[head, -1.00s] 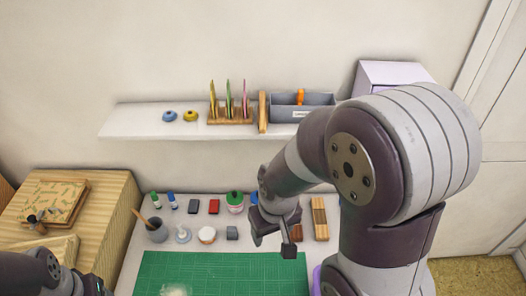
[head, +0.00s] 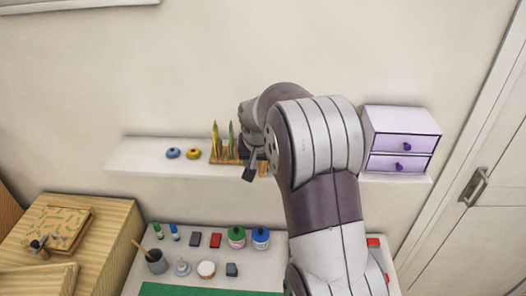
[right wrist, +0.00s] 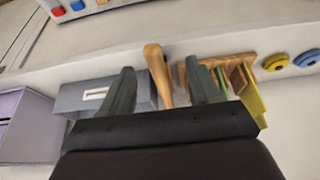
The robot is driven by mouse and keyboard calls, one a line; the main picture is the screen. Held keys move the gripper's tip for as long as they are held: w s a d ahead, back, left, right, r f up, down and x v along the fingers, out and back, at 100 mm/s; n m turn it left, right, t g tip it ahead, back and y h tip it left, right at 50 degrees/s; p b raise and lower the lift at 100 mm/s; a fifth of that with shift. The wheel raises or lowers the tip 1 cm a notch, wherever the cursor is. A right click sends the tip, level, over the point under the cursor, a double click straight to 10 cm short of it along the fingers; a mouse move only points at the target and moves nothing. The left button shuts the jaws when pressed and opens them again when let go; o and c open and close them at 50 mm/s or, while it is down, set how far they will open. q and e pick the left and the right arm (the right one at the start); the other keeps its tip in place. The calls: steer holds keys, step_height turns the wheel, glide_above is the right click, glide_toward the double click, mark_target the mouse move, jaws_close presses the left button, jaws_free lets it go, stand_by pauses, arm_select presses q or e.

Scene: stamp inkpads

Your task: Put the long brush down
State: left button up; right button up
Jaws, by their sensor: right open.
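The long brush, seen as a light wooden handle (right wrist: 157,68), shows in the right wrist view between the two fingers of my right gripper (right wrist: 160,72). It is on the wall shelf between the grey bin and the wooden rack. The fingers are open, with gaps on both sides of the handle. In the head view my right gripper (head: 256,168) is at the shelf, in front of the rack's right end. My arm hides the brush there. My left gripper is not in view.
The shelf (head: 130,155) carries blue (head: 173,153) and yellow (head: 194,153) inkpads, a rack (head: 222,156) and purple drawers (head: 400,143). The grey bin (right wrist: 85,97) shows in the right wrist view. Below, the table holds a brush cup (head: 157,262), bottles and a green mat (head: 205,290).

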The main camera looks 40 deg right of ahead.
mark_target(263, 166)
steer(key=p+x, duration=0.1)
steer(key=x, duration=0.1)
steer(key=p+x, duration=0.1)
steer(key=x, duration=0.1)
steer(key=shift+s+d+r, duration=0.1)
steer(key=shift+d, duration=0.2)
steer(key=shift+f, duration=0.25)
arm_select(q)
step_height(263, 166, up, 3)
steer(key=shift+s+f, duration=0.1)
arm_select(e)
jaws_close()
